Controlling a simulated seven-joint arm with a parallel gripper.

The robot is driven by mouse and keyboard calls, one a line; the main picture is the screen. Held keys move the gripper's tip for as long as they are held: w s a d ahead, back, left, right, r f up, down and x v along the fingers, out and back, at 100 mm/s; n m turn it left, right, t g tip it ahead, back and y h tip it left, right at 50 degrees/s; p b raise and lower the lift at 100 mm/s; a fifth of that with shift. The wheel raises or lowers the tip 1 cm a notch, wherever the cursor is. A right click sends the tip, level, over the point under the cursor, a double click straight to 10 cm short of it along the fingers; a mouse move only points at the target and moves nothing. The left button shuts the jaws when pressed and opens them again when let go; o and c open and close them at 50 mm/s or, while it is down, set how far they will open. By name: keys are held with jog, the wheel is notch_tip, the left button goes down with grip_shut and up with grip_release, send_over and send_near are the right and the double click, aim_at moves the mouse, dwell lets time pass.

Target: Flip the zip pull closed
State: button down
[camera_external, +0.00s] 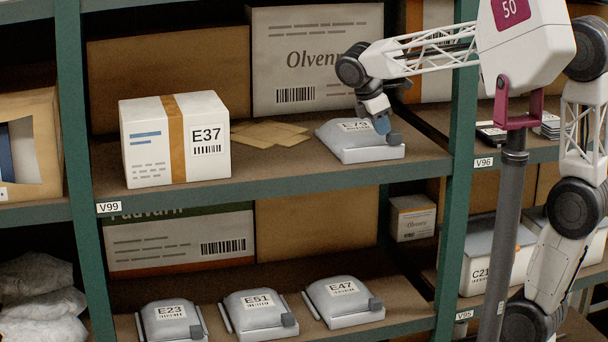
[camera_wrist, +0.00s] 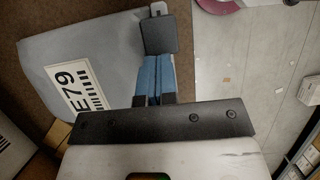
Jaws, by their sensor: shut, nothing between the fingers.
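The grey pouch labelled E79 (camera_external: 352,143) lies on the upper shelf, to the right of the E37 box. Its dark grey zip pull (camera_external: 394,138) shows at the pouch's front right. In the wrist view the pouch (camera_wrist: 60,50) fills the left side, and the zip pull (camera_wrist: 159,34) stands at the top middle beside its edge. My gripper (camera_external: 383,126) is over the pouch's right side. In the wrist view its blue fingers (camera_wrist: 154,72) are together with nothing between them, their tips at or very close to the pull. I cannot tell whether they touch.
The white E37 box (camera_external: 175,140) and flat tan envelopes (camera_external: 268,133) stand left of the pouch. A large Olvenn carton (camera_external: 312,60) is behind. A green rack post (camera_external: 458,170) is close on the right. Pouches E23, E51 (camera_external: 258,312) and E47 lie below.

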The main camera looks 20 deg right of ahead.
jog(key=shift+a+f, duration=0.1)
dwell(0.3)
jog(key=shift+a, duration=0.7)
jog(key=a, duration=0.2)
jog(key=shift+a+r, duration=0.3)
jog(key=shift+a, duration=0.1)
jog(key=v, duration=0.9)
jog(key=shift+r, duration=0.3)
jog(key=shift+d, duration=0.1)
jog(key=s+d+f+m+t+y, duration=0.1)
jog(key=s+d+f+m, duration=0.5)
jog(key=d, duration=0.4)
jog(key=s+d+f+m+y, duration=0.1)
jog(key=s+d+f+m, duration=0.5)
jog(key=d+f, duration=0.3)
jog(key=s+d+f+m+t+y, duration=0.1)
jog(key=s+d+f+m+y, duration=0.1)
jog(key=s+d+f+m, duration=0.4)
jog(key=d+f, duration=0.1)
jog(key=d, duration=0.4)
jog(key=shift+s+d+f+t, duration=0.15)
jog(key=shift+d+f+t, duration=0.15)
jog(key=shift+d, duration=0.05)
